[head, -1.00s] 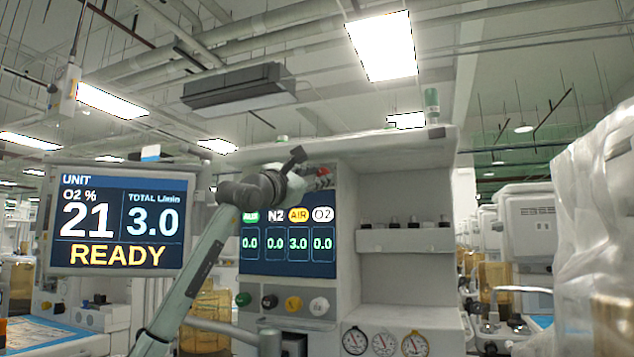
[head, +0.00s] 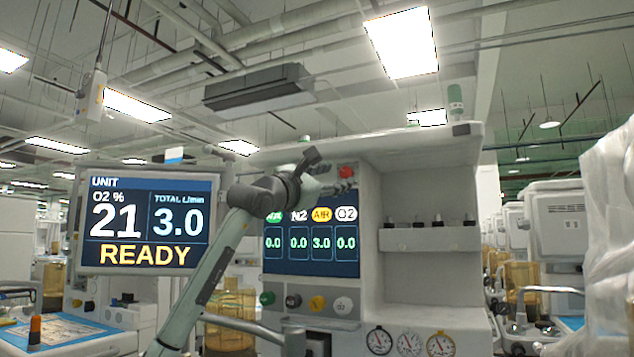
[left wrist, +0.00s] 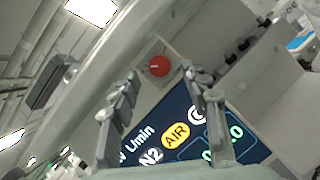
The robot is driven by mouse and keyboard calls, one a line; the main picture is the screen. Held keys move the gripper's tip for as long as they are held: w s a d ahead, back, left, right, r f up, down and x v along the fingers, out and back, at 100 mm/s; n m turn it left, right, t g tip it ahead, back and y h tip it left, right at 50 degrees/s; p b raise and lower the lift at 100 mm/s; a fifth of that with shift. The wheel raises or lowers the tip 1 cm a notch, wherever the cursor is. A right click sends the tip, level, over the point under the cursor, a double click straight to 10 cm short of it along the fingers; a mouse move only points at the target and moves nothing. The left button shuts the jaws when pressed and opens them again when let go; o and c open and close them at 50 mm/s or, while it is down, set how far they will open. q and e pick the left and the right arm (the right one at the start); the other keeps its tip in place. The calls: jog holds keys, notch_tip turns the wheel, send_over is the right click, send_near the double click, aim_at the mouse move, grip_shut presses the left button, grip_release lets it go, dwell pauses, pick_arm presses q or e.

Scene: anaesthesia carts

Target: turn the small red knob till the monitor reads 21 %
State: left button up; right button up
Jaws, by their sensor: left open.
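The small red knob (head: 346,172) sits at the top of the cart's front panel, above the flow display. In the left wrist view the red knob (left wrist: 159,65) shows whole, with a pale mark on its face. My left gripper (head: 343,182) is open just in front of and below the knob. In the left wrist view its fingers (left wrist: 160,76) stand apart on either side of the knob, with nothing between them; they appear clear of it. The monitor (head: 148,222) reads O2 % 21, total 3.0 L/min and READY. My right gripper is not in view.
The flow display (head: 311,262) shows 3.0 under AIR and 0.0 in the other columns. Coloured knobs (head: 317,303) and gauges (head: 410,343) are below it. A shelf (head: 430,238) is to the right. Plastic-wrapped equipment (head: 610,220) stands at the right edge.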

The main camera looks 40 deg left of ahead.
pick_arm(q)
jog(key=v, duration=0.9)
jog(key=shift+s, duration=0.1)
jog(key=shift+f, duration=0.1)
